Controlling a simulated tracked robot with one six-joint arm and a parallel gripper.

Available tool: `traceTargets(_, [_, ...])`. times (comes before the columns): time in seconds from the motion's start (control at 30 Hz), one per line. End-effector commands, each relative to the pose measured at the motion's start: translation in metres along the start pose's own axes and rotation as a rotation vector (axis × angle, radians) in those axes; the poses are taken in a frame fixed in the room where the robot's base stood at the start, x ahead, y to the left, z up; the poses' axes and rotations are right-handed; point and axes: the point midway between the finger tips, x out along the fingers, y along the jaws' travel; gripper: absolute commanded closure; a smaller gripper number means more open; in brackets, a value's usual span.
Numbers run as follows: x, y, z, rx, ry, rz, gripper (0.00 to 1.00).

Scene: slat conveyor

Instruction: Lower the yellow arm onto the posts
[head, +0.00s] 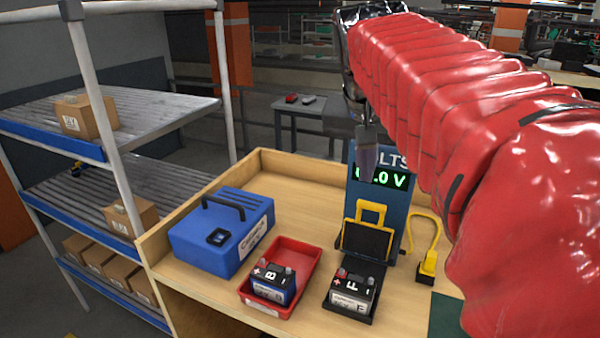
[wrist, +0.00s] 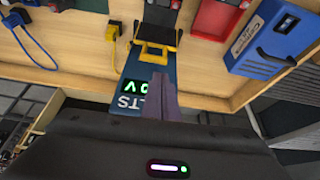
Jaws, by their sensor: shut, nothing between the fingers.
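The yellow arm (head: 372,212), a yellow frame with a handle on top and a black panel, stands raised at the front of the blue volt meter (head: 388,197). It also shows in the wrist view (wrist: 153,50). In front of it a dark battery marked F (head: 352,288) sits in a black tray, with its posts on top and the arm apart from them. My gripper (head: 367,175) is shut and empty, pointing down above the handle and in front of the meter's display. In the wrist view the closed fingers (wrist: 162,82) partly hide the display, whose first digit is covered.
A red tray (head: 307,252) holds a battery marked B (head: 272,284). A blue case (head: 222,232) stands at the left of the bench. A yellow plug (head: 428,263) with a cable is right of the meter. A shelf with boxes stands far left.

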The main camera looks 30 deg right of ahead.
Motion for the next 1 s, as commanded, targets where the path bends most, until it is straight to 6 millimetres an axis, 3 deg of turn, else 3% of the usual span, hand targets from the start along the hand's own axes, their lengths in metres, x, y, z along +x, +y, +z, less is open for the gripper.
traceTargets(0.13, [-0.004, 0.01, -0.013, 0.049, 0.0, 0.023, 1.0])
traceTargets(0.57, [-0.001, 0.009, -0.013, 0.048, 0.0, 0.023, 1.0])
traceTargets(0.77, [0.018, 0.009, -0.013, 0.047, -0.002, 0.023, 1.0])
traceTargets(1.0, [0.053, 0.011, -0.013, 0.047, -0.003, 0.024, 1.0])
